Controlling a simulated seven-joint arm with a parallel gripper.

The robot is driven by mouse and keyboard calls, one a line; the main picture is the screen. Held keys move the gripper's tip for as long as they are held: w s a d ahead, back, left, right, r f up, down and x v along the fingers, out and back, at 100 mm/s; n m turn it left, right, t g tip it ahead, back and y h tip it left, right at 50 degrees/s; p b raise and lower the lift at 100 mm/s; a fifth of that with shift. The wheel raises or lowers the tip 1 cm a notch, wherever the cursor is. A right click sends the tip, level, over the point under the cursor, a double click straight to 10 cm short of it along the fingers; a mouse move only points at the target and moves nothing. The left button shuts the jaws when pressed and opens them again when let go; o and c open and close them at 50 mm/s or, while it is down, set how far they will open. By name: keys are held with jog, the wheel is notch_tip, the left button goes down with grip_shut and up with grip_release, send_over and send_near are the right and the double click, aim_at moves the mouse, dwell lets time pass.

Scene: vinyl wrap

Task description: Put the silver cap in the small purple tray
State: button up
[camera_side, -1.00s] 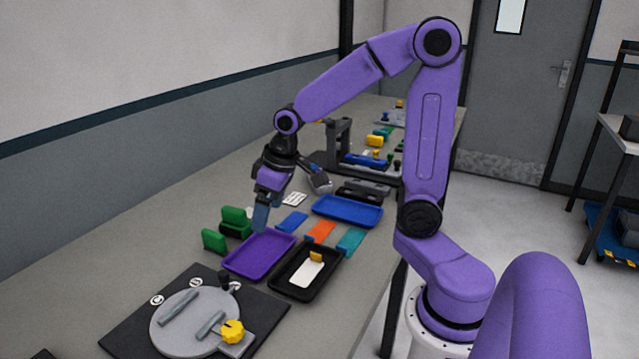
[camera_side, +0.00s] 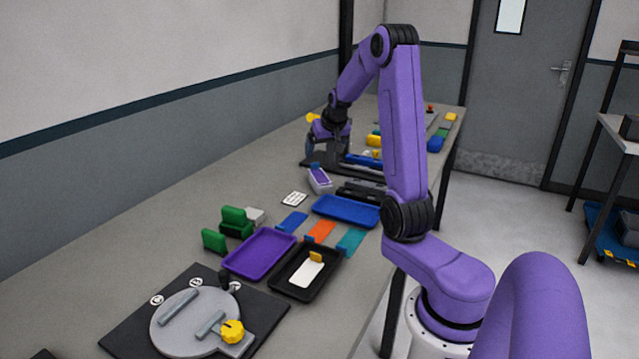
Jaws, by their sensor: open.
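The small purple tray (camera_side: 259,254) lies on the bench in the middle of the view, and its floor looks bare. I cannot pick out the silver cap with certainty; it may be too small or hidden. My gripper (camera_side: 328,149) is at the far part of the bench, over the dark base of a fixture, well beyond the purple tray. It points down and is open. What lies right under its fingers is too small to tell.
A black tray (camera_side: 305,272) with a white insert and a blue tray (camera_side: 346,211) lie beside the purple one. Green blocks (camera_side: 235,222) stand to its left. A round grey plate with a yellow knob (camera_side: 232,331) is in front. A small purple-topped box (camera_side: 319,180) stands nearer than my gripper.

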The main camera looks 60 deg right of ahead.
jog(key=s+d, duration=0.1)
jog(key=d, duration=0.1)
send_near(320, 176)
jog(key=shift+m, duration=0.3)
jog(key=x, duration=0.5)
jog(key=shift+s+d+f, duration=0.1)
jog(key=shift+s, duration=0.05)
jog(key=shift+a+x, duration=0.2)
jog(key=shift+x, duration=2.45)
jog(key=shift+c, duration=0.4)
jog(key=c, duration=1.1)
jog(key=shift+c, duration=0.2)
